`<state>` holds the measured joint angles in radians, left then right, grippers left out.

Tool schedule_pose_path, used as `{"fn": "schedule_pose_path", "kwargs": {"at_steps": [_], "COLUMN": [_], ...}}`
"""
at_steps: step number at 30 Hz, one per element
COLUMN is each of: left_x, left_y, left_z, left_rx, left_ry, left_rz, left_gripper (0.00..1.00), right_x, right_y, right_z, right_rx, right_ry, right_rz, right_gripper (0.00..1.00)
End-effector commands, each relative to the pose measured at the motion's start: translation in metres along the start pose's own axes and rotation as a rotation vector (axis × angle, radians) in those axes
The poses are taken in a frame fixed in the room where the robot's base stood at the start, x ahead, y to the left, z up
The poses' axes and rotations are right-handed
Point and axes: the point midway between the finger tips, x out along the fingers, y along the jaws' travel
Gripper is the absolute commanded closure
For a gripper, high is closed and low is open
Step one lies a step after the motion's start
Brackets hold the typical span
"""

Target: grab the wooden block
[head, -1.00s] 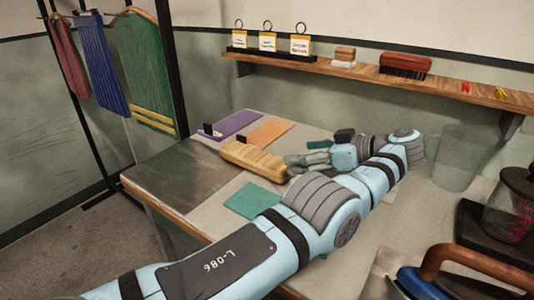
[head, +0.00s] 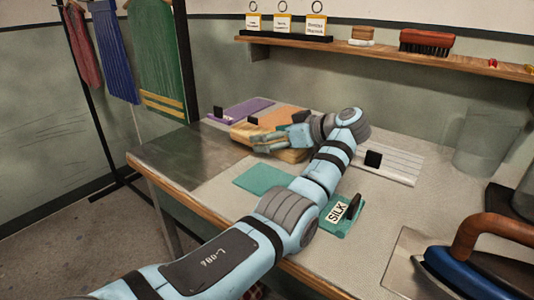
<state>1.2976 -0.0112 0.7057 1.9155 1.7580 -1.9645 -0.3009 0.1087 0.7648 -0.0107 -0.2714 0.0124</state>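The pale wooden block (head: 291,156) lies on the table near the coloured mats, partly hidden by my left gripper. My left gripper (head: 258,141) reaches in from the right side of the block, with its fingers pointing left across the block's top. The fingers overlap the block in the head view. I cannot tell whether they touch it, or whether they are open or shut. My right gripper is not in view.
Behind the block lie a purple mat (head: 245,108) and an orange mat (head: 284,116). A teal mat with a SILK label (head: 338,212) lies under my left arm. A blue iron (head: 455,274) stands at front right. A shelf (head: 390,50) spans the back wall.

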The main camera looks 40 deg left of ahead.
Motion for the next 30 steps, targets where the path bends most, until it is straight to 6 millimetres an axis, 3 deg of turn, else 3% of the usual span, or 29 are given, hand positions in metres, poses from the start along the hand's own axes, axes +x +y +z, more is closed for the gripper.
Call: {"fn": "schedule_pose_path", "kwargs": {"at_steps": [5,18,26,30], "left_x": [-0.001,-0.001,-0.002,-0.007], "left_y": [0.0,0.0,0.0,0.0], "left_z": [-0.002,-0.002,-0.004,-0.016], "left_rx": [-0.001,0.0,-0.001,-0.002], "left_ry": [0.0,-0.001,0.0,0.0], "left_rz": [0.0,0.0,0.0,0.0], "left_gripper": [0.22,0.9,0.9,0.9], "right_x": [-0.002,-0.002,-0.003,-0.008], "right_y": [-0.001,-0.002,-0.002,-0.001], "right_z": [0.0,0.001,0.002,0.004], "right_rx": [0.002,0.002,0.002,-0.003], "right_ry": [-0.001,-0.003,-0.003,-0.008], "right_rz": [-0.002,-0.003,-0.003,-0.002], "right_gripper": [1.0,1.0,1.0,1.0]}}
